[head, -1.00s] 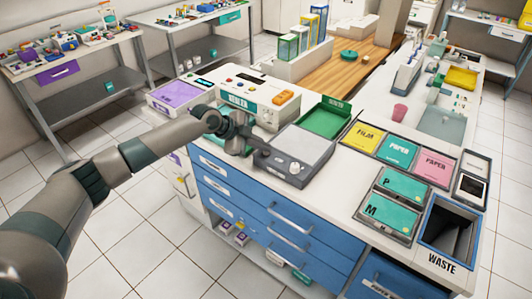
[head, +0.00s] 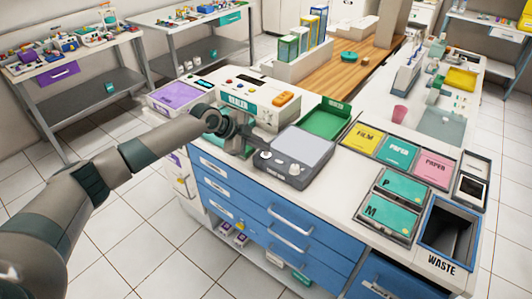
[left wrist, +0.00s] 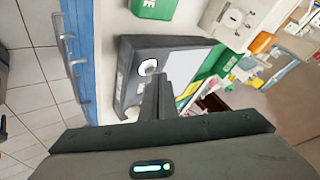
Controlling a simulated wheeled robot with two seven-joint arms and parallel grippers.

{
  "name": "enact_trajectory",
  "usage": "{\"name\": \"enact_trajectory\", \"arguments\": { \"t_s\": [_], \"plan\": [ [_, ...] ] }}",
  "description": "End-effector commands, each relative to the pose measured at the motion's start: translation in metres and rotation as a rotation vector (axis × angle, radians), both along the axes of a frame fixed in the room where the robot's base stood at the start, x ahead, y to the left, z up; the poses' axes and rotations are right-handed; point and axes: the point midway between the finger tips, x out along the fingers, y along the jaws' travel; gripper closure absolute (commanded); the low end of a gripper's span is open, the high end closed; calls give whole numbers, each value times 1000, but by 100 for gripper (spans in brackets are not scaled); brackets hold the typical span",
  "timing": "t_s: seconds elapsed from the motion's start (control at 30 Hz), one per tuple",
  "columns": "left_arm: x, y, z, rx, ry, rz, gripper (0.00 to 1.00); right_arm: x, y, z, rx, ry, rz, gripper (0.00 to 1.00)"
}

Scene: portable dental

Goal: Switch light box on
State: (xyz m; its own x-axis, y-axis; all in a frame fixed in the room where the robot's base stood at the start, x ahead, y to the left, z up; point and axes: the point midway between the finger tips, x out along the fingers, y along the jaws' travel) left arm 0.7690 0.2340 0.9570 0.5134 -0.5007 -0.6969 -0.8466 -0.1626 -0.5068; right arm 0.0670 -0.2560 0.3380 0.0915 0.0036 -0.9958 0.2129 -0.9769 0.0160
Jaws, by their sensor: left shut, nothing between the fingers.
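The light box (head: 315,165) is a dark grey box on the white counter, with a pale panel (head: 302,146) and light knobs (head: 294,168) on its front strip. My left gripper (head: 254,149) is shut and empty at the left end of that strip. In the left wrist view my shut fingers (left wrist: 157,80) point at the light box (left wrist: 128,80), close to a round white knob (left wrist: 148,65). The fingertips overlap the knob's lower side there; I cannot tell whether they touch. The panel (left wrist: 190,65) looks pale. My right gripper is out of view.
The sealer (head: 240,100) stands behind my left gripper. A green tray (head: 325,118) lies behind the light box. Film and paper boxes (head: 398,153) and a waste bin (head: 450,232) are to the right. Blue drawers (head: 270,215) are below.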

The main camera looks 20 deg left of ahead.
Motion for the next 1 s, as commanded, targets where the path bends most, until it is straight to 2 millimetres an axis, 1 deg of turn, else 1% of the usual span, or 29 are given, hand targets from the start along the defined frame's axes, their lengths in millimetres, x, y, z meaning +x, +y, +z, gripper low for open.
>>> {"name": "enact_trajectory", "arguments": {
  "t_s": [0.13,0.23,0.8,1.0],
  "plan": [
    [0,0,1,0,0,0,100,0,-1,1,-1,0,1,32],
    [0,0,6,0,-1,1,100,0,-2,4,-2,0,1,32],
    [0,0,53,0,-2,0,100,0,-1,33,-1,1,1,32],
    [0,0,60,0,-1,0,100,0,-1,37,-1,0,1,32]
  ]
}}
